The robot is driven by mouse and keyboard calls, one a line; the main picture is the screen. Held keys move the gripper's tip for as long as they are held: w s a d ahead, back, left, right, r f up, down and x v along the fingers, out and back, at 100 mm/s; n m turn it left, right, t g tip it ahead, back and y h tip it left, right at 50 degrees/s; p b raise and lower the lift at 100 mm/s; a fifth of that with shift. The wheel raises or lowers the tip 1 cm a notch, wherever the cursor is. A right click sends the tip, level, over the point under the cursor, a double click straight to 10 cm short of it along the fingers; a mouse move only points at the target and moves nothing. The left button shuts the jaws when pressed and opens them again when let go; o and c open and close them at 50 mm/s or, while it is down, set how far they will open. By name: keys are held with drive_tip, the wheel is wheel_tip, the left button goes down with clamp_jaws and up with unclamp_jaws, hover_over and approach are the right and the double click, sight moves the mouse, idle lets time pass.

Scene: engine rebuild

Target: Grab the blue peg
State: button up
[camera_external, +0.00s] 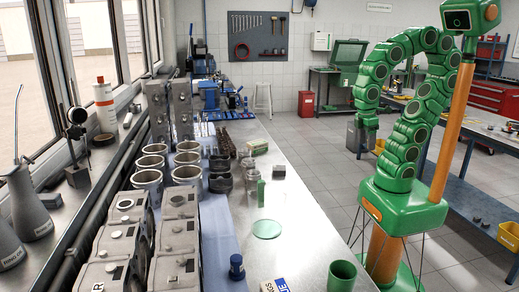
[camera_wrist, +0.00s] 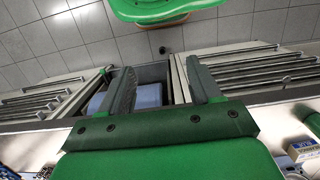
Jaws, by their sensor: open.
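A small dark blue peg (camera_external: 236,267) stands upright near the front of the left workbench, on or beside the blue cloth. My gripper (camera_wrist: 159,78) shows in the wrist view with its two dark green fingers apart and no peg between them. In the external view my green arm arches over and its end hangs down beyond the bench's right edge, well away from the peg. I cannot make out the fingers clearly there. I cannot find the peg in the wrist view.
A green cup (camera_external: 342,276) and a blue-and-white box (camera_external: 275,286) stand near the peg. A round glass disc (camera_external: 267,229) lies behind them. Engine blocks (camera_external: 178,238) and metal cylinders (camera_external: 187,176) crowd the left. The bench's right strip is mostly clear.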

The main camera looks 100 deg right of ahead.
drive_tip(key=w+a+r+m+t+y, duration=0.1)
drive_tip(key=w+a+m+t+y, duration=0.5)
drive_tip(key=w+a, duration=1.1)
drive_tip(key=w+a+r+m+t+y, duration=0.1)
drive_tip(key=w+a+m+t+y, duration=0.25)
drive_tip(key=w+a+m, duration=0.9)
drive_tip(key=m+t+h, duration=0.5)
drive_tip(key=m, duration=0.9)
approach(236, 265)
drive_tip(key=shift+s+d+f+n, duration=0.15)
drive_tip(key=shift+s+d+f, duration=0.15)
drive_tip(key=shift+s, duration=0.3)
drive_tip(key=shift+s+d+f+n, duration=0.1)
drive_tip(key=shift+s+d+f, duration=0.1)
drive_tip(key=shift+s+d, duration=0.3)
drive_tip(key=shift+w+a+f, duration=0.1)
drive_tip(key=shift+w+f, duration=0.15)
drive_tip(key=shift+f, duration=0.05)
drive_tip(key=x, duration=0.5)
drive_tip(key=shift+w+d+r+x, duration=0.1)
drive_tip(key=shift+x, duration=0.65)
drive_tip(key=shift+w+d+r+x, duration=0.1)
drive_tip(key=shift+x, duration=0.6)
drive_tip(key=shift+w+d+r+x, duration=0.1)
drive_tip(key=shift+x, duration=1.5)
